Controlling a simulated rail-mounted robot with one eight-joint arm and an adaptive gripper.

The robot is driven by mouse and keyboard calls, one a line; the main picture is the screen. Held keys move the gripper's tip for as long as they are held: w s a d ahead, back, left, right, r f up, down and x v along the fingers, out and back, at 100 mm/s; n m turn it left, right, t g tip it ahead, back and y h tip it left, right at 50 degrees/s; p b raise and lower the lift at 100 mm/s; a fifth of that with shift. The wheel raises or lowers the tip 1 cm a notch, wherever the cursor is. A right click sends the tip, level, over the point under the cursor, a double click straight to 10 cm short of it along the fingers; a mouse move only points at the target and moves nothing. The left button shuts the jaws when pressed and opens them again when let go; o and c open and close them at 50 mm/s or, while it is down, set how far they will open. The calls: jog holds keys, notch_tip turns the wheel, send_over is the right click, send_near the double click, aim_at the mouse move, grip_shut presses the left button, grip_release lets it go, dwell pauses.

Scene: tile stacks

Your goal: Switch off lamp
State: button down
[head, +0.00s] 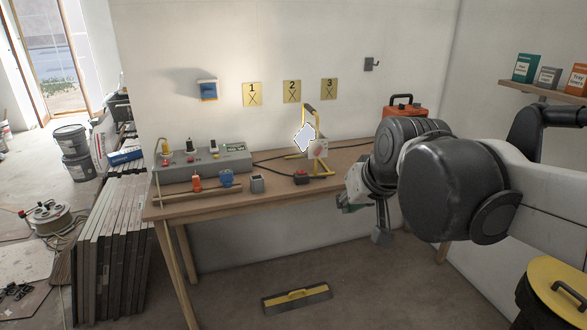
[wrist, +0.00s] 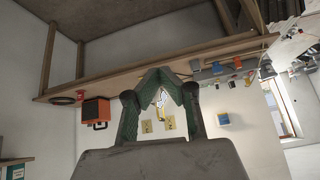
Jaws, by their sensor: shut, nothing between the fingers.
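The lamp is a yellow-framed work light whose white panel (head: 303,137) glows brightly on the bench. In the wrist view, which is upside down, its bright panel (wrist: 161,98) shows between my fingers. Where that cable ends is hard to tell. My gripper (head: 347,203) is to the right of the switch box, off the bench's front edge and apart from it. In the wrist view my gripper (wrist: 160,74) has its green fingers together and empty.
A grey control box (head: 203,167) with coloured knobs stands on the bench's left. An orange case (head: 402,108) is at the back right, partly behind my arm.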

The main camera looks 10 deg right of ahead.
jog(key=w+r, duration=0.3)
jog(key=w, duration=1.1)
jog(key=w+d+f, duration=0.1)
jog(key=w+f, duration=0.3)
jog(key=w, duration=0.7)
jog(key=w+d+f+t+y+b, duration=0.1)
jog(key=w+f, duration=0.3)
jog(key=w, duration=0.7)
jog(key=w+d+f+y, duration=0.1)
jog(key=w+f, duration=0.3)
jog(key=w, duration=0.7)
jog(key=shift+f, duration=0.3)
jog(key=shift+w+f, duration=0.1)
jog(key=b, duration=0.2)
send_over(302, 173)
jog(key=s, duration=0.1)
notch_tip(302, 173, down, 6)
jog(key=f, duration=0.1)
jog(key=shift+f, duration=0.9)
jog(key=shift+s+a+f, duration=0.1)
jog(key=shift+a+f, duration=0.05)
jog(key=shift+f, duration=0.8)
